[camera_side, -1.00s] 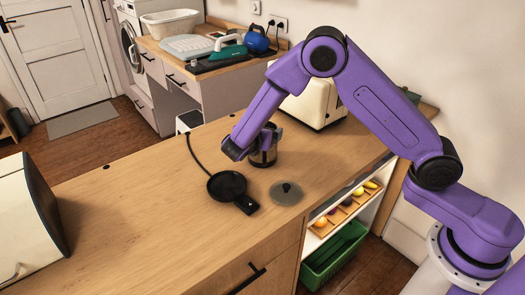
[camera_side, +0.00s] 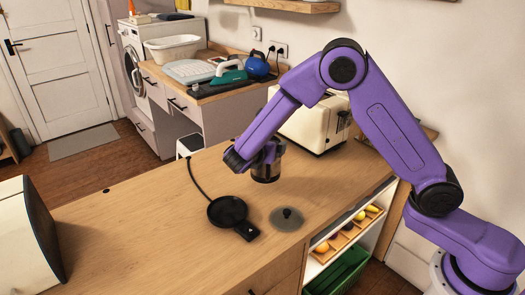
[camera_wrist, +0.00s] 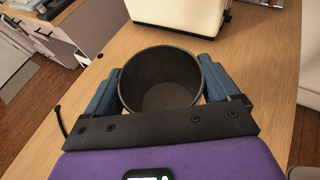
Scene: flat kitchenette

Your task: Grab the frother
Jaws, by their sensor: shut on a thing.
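The frother is a dark, open-topped cylindrical jug (camera_side: 266,172). It stands upright between the fingers of my gripper (camera_side: 262,153), just in front of the cream toaster in the side view. In the wrist view I look down into the empty-looking dark frother (camera_wrist: 160,83). The blue fingers of my gripper (camera_wrist: 161,76) press against its left and right sides. The frother appears slightly above the wooden counter; the exact gap is hard to tell.
A cream toaster (camera_side: 312,127) stands close behind the frother. Free counter lies to the left.

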